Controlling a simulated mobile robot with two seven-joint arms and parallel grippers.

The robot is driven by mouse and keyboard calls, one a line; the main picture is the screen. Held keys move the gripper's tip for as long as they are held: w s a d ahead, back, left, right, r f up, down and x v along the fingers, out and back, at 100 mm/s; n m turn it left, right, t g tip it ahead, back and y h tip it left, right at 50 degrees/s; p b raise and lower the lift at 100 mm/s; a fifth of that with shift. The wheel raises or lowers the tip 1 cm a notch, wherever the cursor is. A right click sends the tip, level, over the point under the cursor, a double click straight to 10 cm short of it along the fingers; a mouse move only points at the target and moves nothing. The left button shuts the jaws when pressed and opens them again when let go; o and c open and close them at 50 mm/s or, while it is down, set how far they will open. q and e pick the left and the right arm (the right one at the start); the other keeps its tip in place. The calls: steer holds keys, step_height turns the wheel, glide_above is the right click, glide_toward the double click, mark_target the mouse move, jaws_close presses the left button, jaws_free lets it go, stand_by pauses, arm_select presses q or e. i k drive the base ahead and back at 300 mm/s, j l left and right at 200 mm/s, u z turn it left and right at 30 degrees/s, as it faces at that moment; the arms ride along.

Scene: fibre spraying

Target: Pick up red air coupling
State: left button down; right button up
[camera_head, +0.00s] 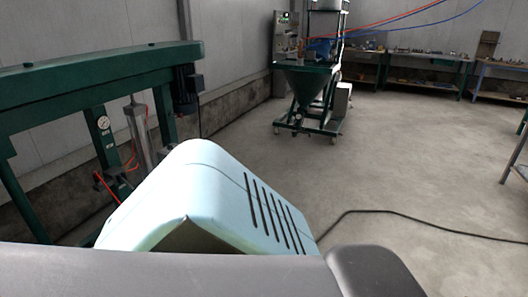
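I cannot make out a red air coupling as a separate part in the head view. A thin red-orange hose (107,187) shows at the left, by the green frame and a grey cylinder (139,133). A red hose (405,15) and a blue hose (440,20) hang across the top right, running to the machine at the back. Neither of my grippers is in view.
A green press-like frame (100,75) with a round gauge (103,122) stands at the left. A green hopper machine (306,85) on castors stands at the back. Workbenches (425,58) line the right rear. A black cable (420,218) crosses the otherwise open floor.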

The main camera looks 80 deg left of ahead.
mark_target(96, 179)
steer(key=l+u, duration=0.15)
steer(key=u, duration=3.7)
steer(key=i+u, duration=0.2)
steer(key=i, duration=0.35)
steer(key=i+u, duration=0.25)
steer(key=i, duration=0.25)
steer(key=i+l+u, duration=0.2)
steer(key=i, duration=0.35)
steer(key=i+l+u, duration=0.2)
steer(key=i, duration=0.3)
